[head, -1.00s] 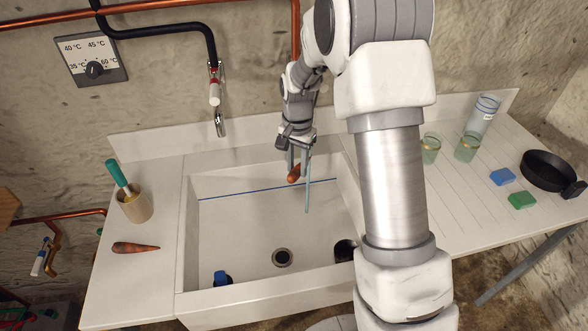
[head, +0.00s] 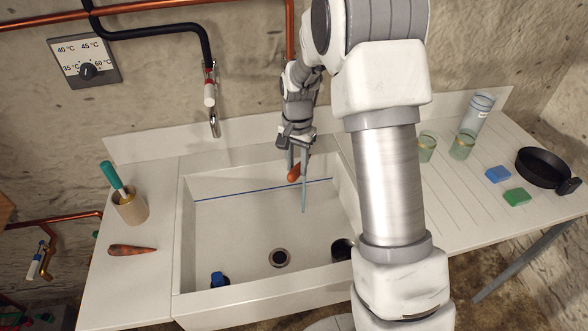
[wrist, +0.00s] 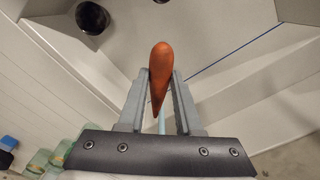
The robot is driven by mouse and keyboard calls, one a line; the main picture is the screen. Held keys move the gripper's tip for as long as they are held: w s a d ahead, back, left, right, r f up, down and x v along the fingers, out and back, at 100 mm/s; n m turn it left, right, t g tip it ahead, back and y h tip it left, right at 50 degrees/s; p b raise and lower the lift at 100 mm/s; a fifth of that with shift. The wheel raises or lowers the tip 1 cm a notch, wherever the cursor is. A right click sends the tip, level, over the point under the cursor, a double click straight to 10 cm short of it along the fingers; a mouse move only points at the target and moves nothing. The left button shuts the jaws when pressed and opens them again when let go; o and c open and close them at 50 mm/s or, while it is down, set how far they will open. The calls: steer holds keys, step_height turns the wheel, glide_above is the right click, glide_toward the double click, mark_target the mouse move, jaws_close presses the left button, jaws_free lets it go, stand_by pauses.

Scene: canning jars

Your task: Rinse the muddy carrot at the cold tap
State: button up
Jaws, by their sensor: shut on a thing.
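My gripper (head: 298,172) is shut on an orange carrot (head: 293,174) and holds it over the back of the white sink (head: 235,225). In the wrist view the carrot (wrist: 160,68) sits between both fingers, its wide end outward, and its visible side looks plain orange. A thin pale-blue stream (head: 304,197) runs down beside the carrot into the sink. It shows as a short strip behind the carrot in the wrist view; I cannot tell if they touch. Its source is hidden behind my arm. A second, brown-smeared carrot (head: 132,250) lies on the left counter.
A red-marked tap (head: 210,95) hangs at the sink's back left. A pot with a green-handled tool (head: 129,207) stands on the left counter. A blue-topped object (head: 219,279) and a drain (head: 279,258) are in the sink. Glasses, sponges and a pan (head: 543,168) occupy the right drainboard.

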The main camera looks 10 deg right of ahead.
steer(key=shift+s+d, duration=0.1)
steer(key=shift+d, duration=0.1)
steer(key=shift+a, duration=0.1)
steer(key=shift+w+a, duration=0.35)
steer(key=shift+a, duration=0.1)
steer(key=shift+s, duration=0.15)
steer(key=s+a+b, duration=0.1)
steer(key=s+a, duration=0.3)
steer(key=s, duration=0.2)
steer(key=shift+s+a, duration=0.15)
steer(key=shift+s, duration=0.1)
stand_by(0.4)
stand_by(0.9)
steer(key=s+a+r+p, duration=0.2)
steer(key=s+r, duration=0.2)
steer(key=shift+s+a, duration=0.15)
steer(key=shift+a, duration=0.2)
stand_by(0.4)
